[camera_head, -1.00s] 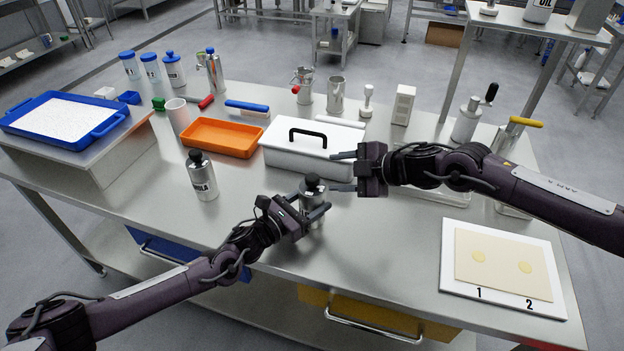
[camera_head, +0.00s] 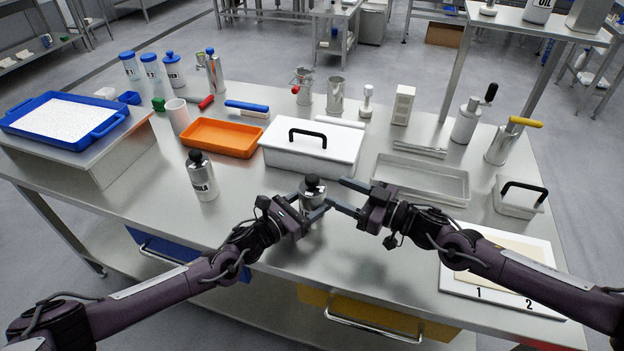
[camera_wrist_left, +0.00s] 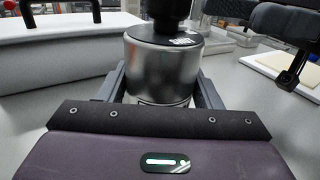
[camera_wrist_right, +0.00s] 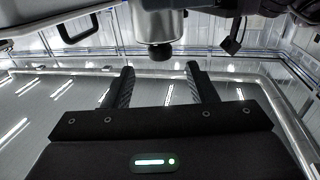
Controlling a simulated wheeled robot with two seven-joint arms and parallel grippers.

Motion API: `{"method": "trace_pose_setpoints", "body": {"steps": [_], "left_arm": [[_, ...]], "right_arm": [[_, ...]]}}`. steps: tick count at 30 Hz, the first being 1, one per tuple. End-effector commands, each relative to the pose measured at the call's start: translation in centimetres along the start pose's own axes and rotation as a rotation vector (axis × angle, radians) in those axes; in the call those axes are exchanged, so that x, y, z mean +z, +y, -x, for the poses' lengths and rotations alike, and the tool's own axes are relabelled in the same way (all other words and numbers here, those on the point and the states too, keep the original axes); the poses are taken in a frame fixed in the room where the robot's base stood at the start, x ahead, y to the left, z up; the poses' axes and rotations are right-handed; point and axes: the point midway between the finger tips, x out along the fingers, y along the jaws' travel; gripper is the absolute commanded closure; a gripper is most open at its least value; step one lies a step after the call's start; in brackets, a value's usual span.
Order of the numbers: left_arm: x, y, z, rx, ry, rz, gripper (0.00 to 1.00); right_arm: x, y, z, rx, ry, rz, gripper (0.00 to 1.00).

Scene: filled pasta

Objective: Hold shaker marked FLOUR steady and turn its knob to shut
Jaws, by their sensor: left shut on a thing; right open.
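A steel shaker (camera_head: 313,188) with a black knob stands near the table's front edge. Its front marking is hidden, so I cannot read FLOUR. My left gripper (camera_head: 311,206) is shut around its body; the left wrist view shows the steel body (camera_wrist_left: 163,72) upright between the fingers, with a small label on the shoulder and the black knob (camera_wrist_left: 165,10) above. My right gripper (camera_head: 339,193) is open just right of the shaker. In the right wrist view, which appears upside down, the knob (camera_wrist_right: 160,51) lies just beyond the open fingertips, roughly centred between them, not gripped.
A second shaker (camera_head: 202,180), its label ending in OLA, stands to the left. A white lidded box (camera_head: 310,158) is close behind. An orange tray (camera_head: 222,152) lies behind left. A clear tray (camera_head: 440,192) and white board (camera_head: 452,282) are at right.

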Motion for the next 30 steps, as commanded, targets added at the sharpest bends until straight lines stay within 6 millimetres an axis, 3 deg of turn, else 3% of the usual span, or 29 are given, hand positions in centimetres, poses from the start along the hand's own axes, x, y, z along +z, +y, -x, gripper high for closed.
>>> {"method": "trace_pose_setpoints", "body": {"steps": [6, 12, 25, 30], "left_arm": [[0.0, 0.0, 0.0, 0.001, 0.0, -0.001, 0.74], [0.0, 0.1, 0.0, 0.001, 0.0, -0.001, 0.74], [0.0, 0.1, 0.0, 0.001, 0.0, -0.001, 0.74], [0.0, 0.1, 0.0, 0.001, 0.0, -0.001, 0.74]], "right_arm": [[-0.1, 0.0, -4.7, -0.002, 0.002, 0.003, 0.48], [0.0, 0.0, -7.3, -0.001, -0.001, 0.001, 0.48], [0.0, 0.0, -8.2, 0.0, -0.002, 0.001, 0.5], [0.0, 0.0, -8.2, 0.0, -0.002, 0.001, 0.72]]}}
